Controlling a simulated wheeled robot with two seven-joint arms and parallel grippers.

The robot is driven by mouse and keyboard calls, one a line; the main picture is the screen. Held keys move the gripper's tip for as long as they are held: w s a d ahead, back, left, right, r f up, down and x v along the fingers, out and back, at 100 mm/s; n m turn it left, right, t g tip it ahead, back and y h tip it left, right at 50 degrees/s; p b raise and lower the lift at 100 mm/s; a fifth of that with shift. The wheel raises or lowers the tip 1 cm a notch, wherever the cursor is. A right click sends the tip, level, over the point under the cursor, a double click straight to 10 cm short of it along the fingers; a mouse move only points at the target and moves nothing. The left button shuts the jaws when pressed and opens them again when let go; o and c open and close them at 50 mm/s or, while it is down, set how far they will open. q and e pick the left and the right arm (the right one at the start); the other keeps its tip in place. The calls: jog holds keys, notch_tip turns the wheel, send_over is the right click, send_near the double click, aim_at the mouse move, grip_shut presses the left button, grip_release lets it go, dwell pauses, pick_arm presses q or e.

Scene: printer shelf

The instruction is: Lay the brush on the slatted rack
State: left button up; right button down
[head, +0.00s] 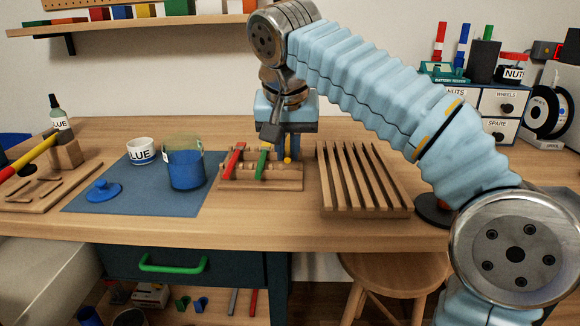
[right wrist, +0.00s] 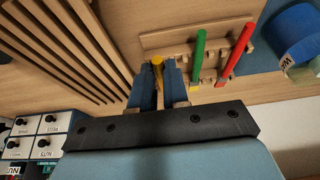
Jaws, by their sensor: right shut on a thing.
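The slatted rack (head: 365,185) is a wooden frame of parallel slats, flat on the table right of centre and empty. It also shows at upper left in the right wrist view (right wrist: 72,45). My right gripper (head: 289,150) points down over the right end of a notched wooden stand (head: 262,184), left of the rack. Its blue fingers are shut on a slim thing with a yellow end (right wrist: 157,66), apparently the brush; the fingers hide most of it and I see no bristles. I cannot tell whether it still touches the stand. My left gripper is out of view.
A red stick (head: 234,160) and a green stick (head: 263,160) lie in the stand. A blue-filled jar (head: 185,170), white cup (head: 141,151) and blue lid (head: 103,191) are on the blue mat (head: 135,199). Small drawers (head: 500,103) stand behind right.

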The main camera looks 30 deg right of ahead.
aim_at(290, 154)
jog(key=x, duration=0.3)
jog(key=shift+s+d+f+b, duration=0.15)
jog(key=shift+d+f+b, duration=0.1)
jog(key=shift+b, duration=0.15)
jog(key=shift+a+f+p, duration=0.1)
jog(key=shift+f+p, duration=0.2)
jog(key=shift+f, duration=0.1)
jog(key=c, duration=1.1)
grip_release()
